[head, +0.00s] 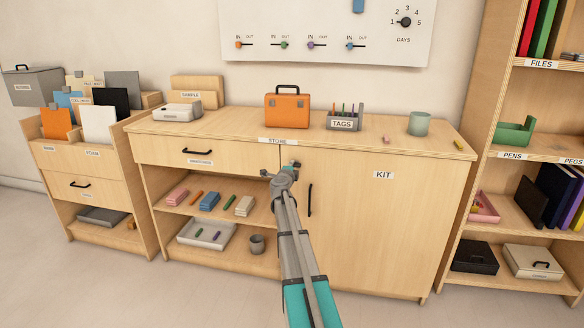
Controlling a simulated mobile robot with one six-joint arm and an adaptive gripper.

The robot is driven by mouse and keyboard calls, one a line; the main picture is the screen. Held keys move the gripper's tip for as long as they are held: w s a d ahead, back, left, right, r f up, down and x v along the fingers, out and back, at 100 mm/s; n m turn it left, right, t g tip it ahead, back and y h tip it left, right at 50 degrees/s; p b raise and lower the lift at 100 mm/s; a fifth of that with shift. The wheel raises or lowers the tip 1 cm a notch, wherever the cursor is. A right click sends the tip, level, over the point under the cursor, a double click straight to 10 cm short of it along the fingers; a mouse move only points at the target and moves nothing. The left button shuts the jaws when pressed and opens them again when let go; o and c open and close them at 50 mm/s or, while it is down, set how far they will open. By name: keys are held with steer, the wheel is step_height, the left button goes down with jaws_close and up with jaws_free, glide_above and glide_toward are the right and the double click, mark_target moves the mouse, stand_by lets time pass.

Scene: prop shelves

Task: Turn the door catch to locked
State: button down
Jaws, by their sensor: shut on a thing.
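The wooden cabinet door marked KIT (385,225) is closed, flush with the cabinet front. The door's black vertical handle (310,200) is just right of my arm.
A drawer with a black handle (198,152) and open shelves (186,219) with small items lie left of my arm. An orange case (287,109), a TAGS holder (344,120) and a green cup (419,123) stand on the cabinet top. The floor in front is clear.

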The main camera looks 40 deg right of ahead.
steer(key=c, duration=0.7)
jaws_free()
steer(key=shift+a, duration=0.15)
steer(key=v, duration=1.1)
steer(key=shift+s+a, duration=0.25)
steer(key=shift+s, duration=0.05)
